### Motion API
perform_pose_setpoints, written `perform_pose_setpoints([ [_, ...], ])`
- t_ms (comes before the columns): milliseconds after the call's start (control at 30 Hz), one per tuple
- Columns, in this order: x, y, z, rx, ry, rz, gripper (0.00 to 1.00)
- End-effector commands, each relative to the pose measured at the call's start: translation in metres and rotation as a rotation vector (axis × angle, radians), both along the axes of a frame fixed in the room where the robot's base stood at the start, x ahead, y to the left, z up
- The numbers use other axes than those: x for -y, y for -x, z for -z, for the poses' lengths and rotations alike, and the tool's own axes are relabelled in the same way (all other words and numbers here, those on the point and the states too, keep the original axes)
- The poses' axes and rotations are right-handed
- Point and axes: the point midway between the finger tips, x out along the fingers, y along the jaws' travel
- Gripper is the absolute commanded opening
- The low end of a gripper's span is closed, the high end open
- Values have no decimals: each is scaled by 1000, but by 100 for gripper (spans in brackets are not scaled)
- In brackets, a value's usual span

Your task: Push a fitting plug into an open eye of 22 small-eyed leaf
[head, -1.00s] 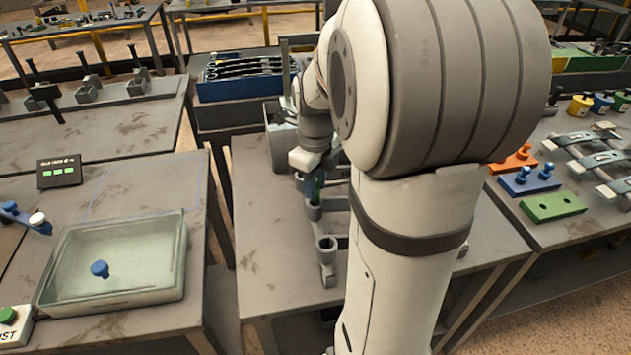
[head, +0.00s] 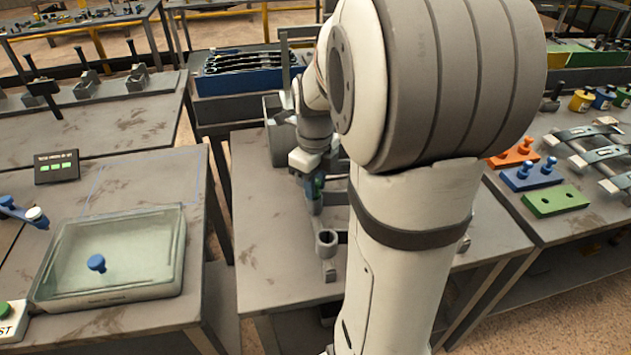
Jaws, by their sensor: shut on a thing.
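My gripper (head: 312,188) is small in the head view, pointing down over the grey fixture on the middle table. I cannot tell whether the piece touches the cup or an eye. My arm hides much of the fixture, and no leaf is clear there. Leaf-like strips (head: 592,137) lie in a rack on the right table; their numbers cannot be read. The green block (head: 556,202) has two empty holes. The blue block (head: 530,181) holds two blue plugs.
A lower grey cup (head: 326,241) stands in front. A clear tray (head: 170,270) with a blue plug (head: 96,263) lies on the left table. An orange block (head: 513,153) is at right. A blue bin (head: 240,84) of dark strips stands behind. The middle table's front left is bare.

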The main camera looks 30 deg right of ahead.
Motion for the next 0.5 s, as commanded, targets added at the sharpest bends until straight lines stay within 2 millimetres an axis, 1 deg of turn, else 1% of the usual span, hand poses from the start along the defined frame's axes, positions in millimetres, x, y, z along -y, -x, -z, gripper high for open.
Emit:
perform_pose_setpoints([
  [167,0,0,5,0,0,0,8],
  [200,0,0,3,0,0,0,27],
  [400,0,0,3,0,0,0,44],
  [467,0,0,3,0,0,0,49],
  [500,0,0,3,0,0,0,50],
])
